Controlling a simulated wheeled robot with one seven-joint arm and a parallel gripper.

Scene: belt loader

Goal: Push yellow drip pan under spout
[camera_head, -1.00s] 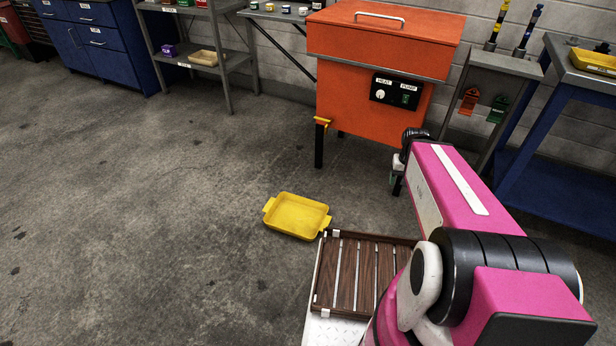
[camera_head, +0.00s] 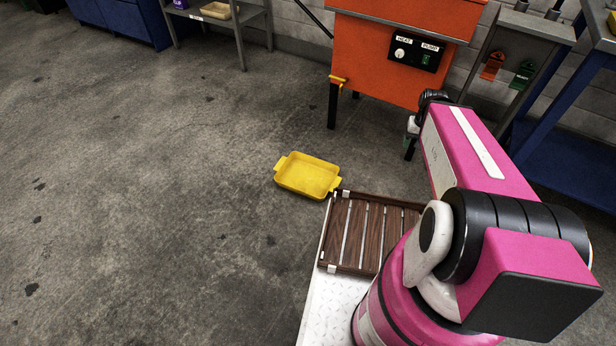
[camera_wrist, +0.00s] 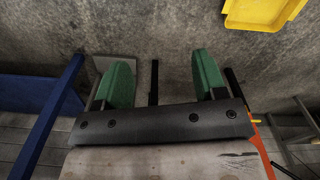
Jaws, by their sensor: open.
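The yellow drip pan (camera_head: 307,176) lies flat on the concrete floor in the head view, a handle at each end. A yellow spout (camera_head: 338,80) sticks out low on the left front of the orange machine (camera_head: 390,75). The pan is on the floor nearer to me than the spout and a little left of it, not under it. In the wrist view the pan (camera_wrist: 262,12) shows at the top right, cut by the edge. My gripper (camera_wrist: 163,75) has its two green fingers wide apart with nothing between them. The pan is beyond the fingers, apart from them.
My pink arm covers the right of the head view. A slatted wooden deck (camera_head: 364,234) sits just in front of the pan. A grey stand (camera_head: 520,60) and a blue bench (camera_head: 570,165) are at the right. The floor left of the pan is clear.

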